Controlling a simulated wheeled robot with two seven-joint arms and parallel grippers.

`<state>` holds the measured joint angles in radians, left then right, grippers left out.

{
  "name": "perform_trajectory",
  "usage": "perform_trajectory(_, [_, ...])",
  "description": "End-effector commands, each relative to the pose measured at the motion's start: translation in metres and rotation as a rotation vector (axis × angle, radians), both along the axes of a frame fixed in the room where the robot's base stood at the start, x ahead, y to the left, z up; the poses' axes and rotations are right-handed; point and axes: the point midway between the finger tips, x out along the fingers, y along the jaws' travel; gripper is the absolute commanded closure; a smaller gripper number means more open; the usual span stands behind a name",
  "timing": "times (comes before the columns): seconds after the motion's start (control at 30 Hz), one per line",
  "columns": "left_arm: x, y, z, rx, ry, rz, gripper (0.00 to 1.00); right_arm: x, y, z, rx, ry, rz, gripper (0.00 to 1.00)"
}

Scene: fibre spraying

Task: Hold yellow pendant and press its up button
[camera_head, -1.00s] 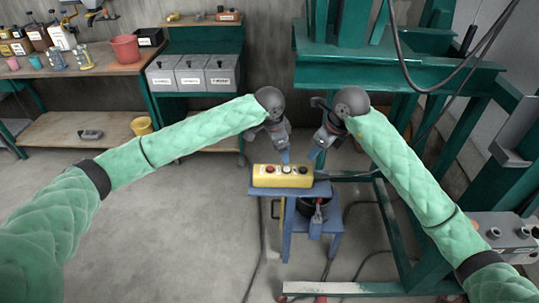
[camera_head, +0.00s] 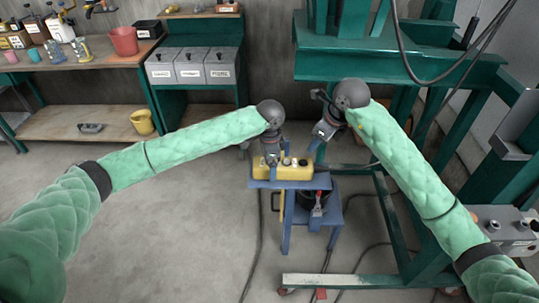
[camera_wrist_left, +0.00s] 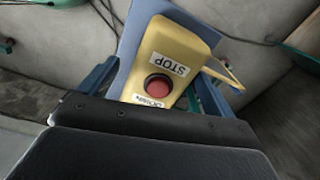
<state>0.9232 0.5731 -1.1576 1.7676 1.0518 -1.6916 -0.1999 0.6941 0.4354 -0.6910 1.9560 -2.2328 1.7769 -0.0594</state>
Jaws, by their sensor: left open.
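The yellow pendant (camera_head: 296,173) lies on a small blue stand (camera_head: 262,184), with several buttons on its top. In the left wrist view the pendant (camera_wrist_left: 183,38) shows a red button (camera_wrist_left: 158,86) beside a STOP label; no up button can be made out there. My left gripper (camera_head: 272,160) points down over the pendant's left part.
A black bucket (camera_head: 308,196) sits on the stand's lower level. A green steel frame (camera_head: 400,70) rises behind and right, with hanging cables. A workbench (camera_head: 90,66) with bottles and a red bucket (camera_head: 124,41) is at the left.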

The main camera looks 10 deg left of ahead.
Motion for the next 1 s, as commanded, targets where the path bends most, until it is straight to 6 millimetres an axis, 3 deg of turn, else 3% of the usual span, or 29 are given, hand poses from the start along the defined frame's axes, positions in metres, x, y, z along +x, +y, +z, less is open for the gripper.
perform_trajectory(0.47, [-0.0001, -0.0002, -0.0112, -0.001, -0.001, 0.0, 0.12, 0.0, 0.0, 0.0, 0.0, 0.0, 0.0, 0.64])
perform_trajectory(0.77, [-0.0001, -0.0002, -0.0111, -0.001, -0.001, 0.0, 0.69, 0.0, 0.0, 0.0, 0.0, 0.0, 0.0, 0.64])
perform_trajectory(0.93, [-0.0001, -0.0002, -0.0111, -0.001, -0.001, 0.0, 0.69, 0.0, 0.0, 0.0, 0.0, 0.0, 0.0, 0.97])
perform_trajectory(1.0, [-0.0001, -0.0002, -0.011, -0.001, -0.001, 0.0, 0.69, 0.0, 0.0, 0.0, 0.0, 0.0, 0.0, 1.0])
